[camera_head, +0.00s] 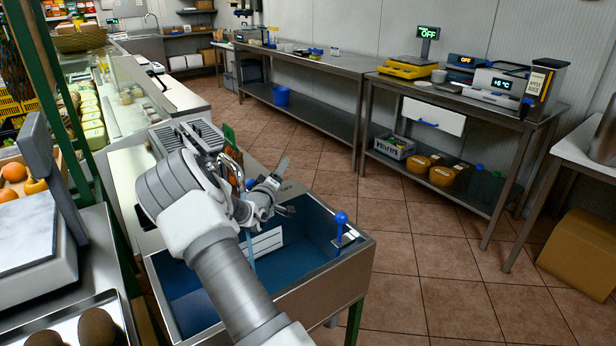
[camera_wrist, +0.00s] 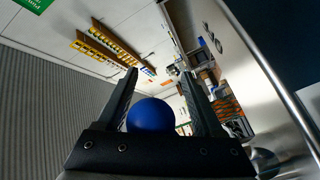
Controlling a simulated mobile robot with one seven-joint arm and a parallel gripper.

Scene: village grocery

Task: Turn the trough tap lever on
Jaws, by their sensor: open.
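The steel trough (camera_head: 330,285) with a blue inside stands in front of me. My gripper (camera_head: 287,187) is over its far rim, fingers apart, pointing right and away. A round blue knob (camera_wrist: 151,115) shows between my open fingers (camera_wrist: 158,95) in the wrist view; whether they touch it, I cannot tell. In the head view a small blue spot (camera_head: 250,184) shows among the gripper parts. The steel rim near the gripper carries a dark "OFF" mark (camera_head: 287,188). A separate upright blue ball-topped lever (camera_head: 341,218) stands on the trough's right rim, clear of my gripper.
A ribbed grey object (camera_head: 203,135) stands behind my arm. A scale (camera_head: 40,225) and counter are at left. Open tiled floor (camera_head: 420,250) lies right of the trough. Steel tables (camera_head: 310,65) with shelves line the back wall. A cardboard box (camera_head: 580,250) is at right.

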